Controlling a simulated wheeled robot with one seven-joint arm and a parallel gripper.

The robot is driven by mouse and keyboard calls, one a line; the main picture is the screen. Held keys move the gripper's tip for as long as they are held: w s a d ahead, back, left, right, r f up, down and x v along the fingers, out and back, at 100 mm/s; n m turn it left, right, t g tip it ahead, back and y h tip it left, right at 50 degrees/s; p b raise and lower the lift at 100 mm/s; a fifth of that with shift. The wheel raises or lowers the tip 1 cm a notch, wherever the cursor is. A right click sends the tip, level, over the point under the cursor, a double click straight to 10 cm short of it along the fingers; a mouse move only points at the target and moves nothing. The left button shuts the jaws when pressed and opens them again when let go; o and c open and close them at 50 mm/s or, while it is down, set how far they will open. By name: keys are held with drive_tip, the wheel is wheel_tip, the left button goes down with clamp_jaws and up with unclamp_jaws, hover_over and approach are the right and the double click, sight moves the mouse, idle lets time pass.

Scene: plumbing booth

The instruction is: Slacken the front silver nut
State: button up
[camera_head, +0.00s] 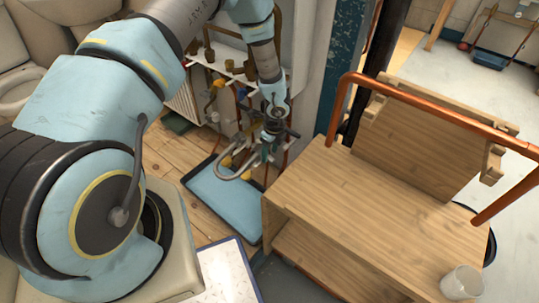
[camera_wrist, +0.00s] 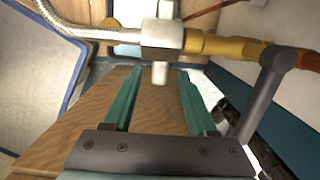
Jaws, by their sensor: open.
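A silver nut (camera_wrist: 162,36) shows in the wrist view, between a braided silver hose (camera_wrist: 72,27) on its left and a yellow brass fitting (camera_wrist: 225,46) on its right. A short silver stub (camera_wrist: 160,74) points down from it. My gripper (camera_wrist: 156,76) has its two green fingers spread apart, with nothing held between them. The nut appears just past the fingertips, and the stub appears between them. In the head view my gripper (camera_head: 268,142) hangs by the pipework, and the nut cannot be made out there.
A grey lever (camera_wrist: 262,95) stands close to the right finger. A blue tray (camera_head: 222,200) lies on the floor below the pipes. A wooden bench (camera_head: 370,215) with a copper rail (camera_head: 430,105) stands to the right, with a clear cup (camera_head: 462,283) on it.

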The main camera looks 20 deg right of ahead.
wheel_tip(320, 180, up, 9)
drive_tip(key=s, duration=0.1)
drive_tip(key=shift+d+f, duration=0.15)
drive_tip(key=shift+d, duration=0.1)
